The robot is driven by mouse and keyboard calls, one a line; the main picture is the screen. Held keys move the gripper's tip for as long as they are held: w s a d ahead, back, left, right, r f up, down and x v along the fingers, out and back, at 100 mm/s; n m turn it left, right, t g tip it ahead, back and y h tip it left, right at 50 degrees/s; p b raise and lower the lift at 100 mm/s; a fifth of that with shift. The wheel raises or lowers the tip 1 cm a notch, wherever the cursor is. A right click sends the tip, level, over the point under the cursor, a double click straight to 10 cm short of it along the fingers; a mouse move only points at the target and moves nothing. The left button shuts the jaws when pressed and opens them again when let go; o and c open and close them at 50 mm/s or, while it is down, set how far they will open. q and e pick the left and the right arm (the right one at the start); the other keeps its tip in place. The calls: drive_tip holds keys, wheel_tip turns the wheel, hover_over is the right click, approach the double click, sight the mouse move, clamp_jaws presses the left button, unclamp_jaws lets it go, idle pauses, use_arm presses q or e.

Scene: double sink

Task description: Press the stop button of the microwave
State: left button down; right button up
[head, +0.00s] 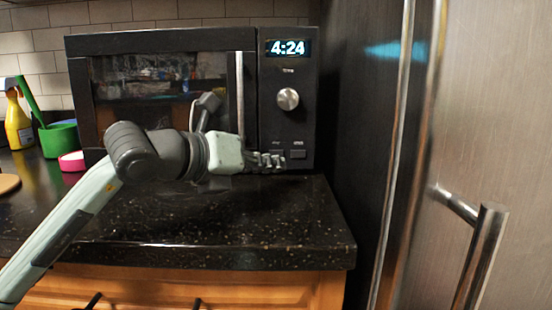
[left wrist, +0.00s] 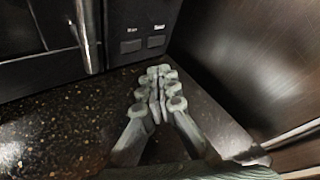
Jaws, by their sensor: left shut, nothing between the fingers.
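The black microwave (head: 270,112) stands on the counter with its door closed and its clock display (head: 288,48) reading 4:24. Two small rectangular buttons sit low on its control panel, a left button (left wrist: 131,46) and a right button (left wrist: 156,41). Their labels are too blurred to read surely. In the head view the right button (head: 298,154) is clear, while the left one is close behind my fingers. My left gripper (head: 276,160) is shut and empty in front of the panel's bottom. In the left wrist view its fingertips (left wrist: 158,76) point at the panel below the buttons, apparently apart from them.
A round knob (head: 288,99) sits above the buttons. A dark counter (head: 260,225) lies under the arm, and the refrigerator (head: 490,120) with metal handles stands close on the right.

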use_arm(q)
drive_tip(key=shift+s, duration=1)
